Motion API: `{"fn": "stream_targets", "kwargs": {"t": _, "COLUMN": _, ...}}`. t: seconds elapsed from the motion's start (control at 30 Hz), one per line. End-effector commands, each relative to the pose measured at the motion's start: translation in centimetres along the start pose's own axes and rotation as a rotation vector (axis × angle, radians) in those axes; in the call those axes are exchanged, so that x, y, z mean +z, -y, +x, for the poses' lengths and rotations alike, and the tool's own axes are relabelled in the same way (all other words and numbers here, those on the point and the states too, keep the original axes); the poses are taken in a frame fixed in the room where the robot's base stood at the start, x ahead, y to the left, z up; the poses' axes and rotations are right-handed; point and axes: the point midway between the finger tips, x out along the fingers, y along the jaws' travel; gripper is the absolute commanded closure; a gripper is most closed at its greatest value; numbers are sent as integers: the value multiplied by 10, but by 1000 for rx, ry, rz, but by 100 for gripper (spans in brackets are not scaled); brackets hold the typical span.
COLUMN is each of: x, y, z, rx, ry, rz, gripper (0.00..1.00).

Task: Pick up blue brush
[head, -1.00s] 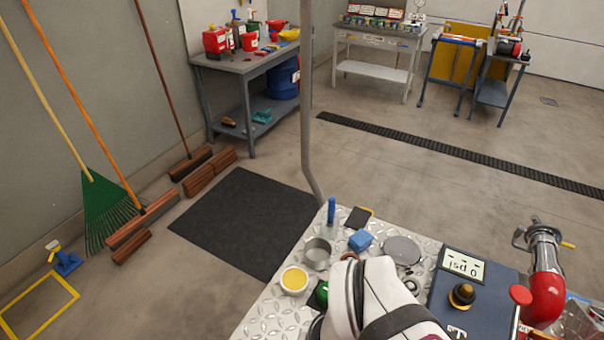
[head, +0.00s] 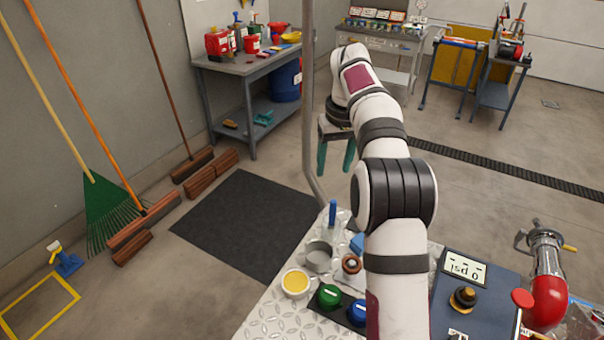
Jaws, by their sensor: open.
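An upright blue handle (head: 332,212) stands at the far edge of the metal-plate table, behind a grey metal cup (head: 319,256). It looks like the blue brush, but its bristles cannot be made out. My gripper (head: 336,165) is open and empty, with two teal fingers pointing down. In the picture it appears above and slightly right of the blue handle, beyond the pole; its exact height and distance are hard to tell. My arm crosses the table and hides part of a blue block (head: 357,243).
The diamond-plate table (head: 262,318) also holds a yellow-filled bowl (head: 295,283), green (head: 329,296) and blue (head: 357,312) buttons and a pressure-gauge box (head: 485,290). A grey pole (head: 308,110) rises beside the table. A black mat (head: 245,225) lies on open floor.

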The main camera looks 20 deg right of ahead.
Motion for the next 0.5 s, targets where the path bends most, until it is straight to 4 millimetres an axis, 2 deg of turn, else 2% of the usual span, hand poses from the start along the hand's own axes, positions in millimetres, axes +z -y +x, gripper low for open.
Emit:
{"fn": "stream_targets", "kwargs": {"t": 0.03, "x": -10, "y": -9, "z": 10, "rx": 5, "ry": -5, "rz": -14, "gripper": 40}}
{"fn": "stream_targets", "kwargs": {"t": 0.13, "x": -18, "y": -20, "z": 20, "rx": 15, "ry": -13, "rz": -36, "gripper": 40}}
{"fn": "stream_targets", "kwargs": {"t": 0.23, "x": -19, "y": -21, "z": 40, "rx": 16, "ry": -11, "rz": -41, "gripper": 40}}
{"fn": "stream_targets", "kwargs": {"t": 0.4, "x": -20, "y": -21, "z": 90, "rx": 15, "ry": -12, "rz": -41, "gripper": 40}}
{"fn": "stream_targets", "kwargs": {"t": 0.5, "x": -20, "y": -22, "z": 112, "rx": 15, "ry": -13, "rz": -40, "gripper": 40}}
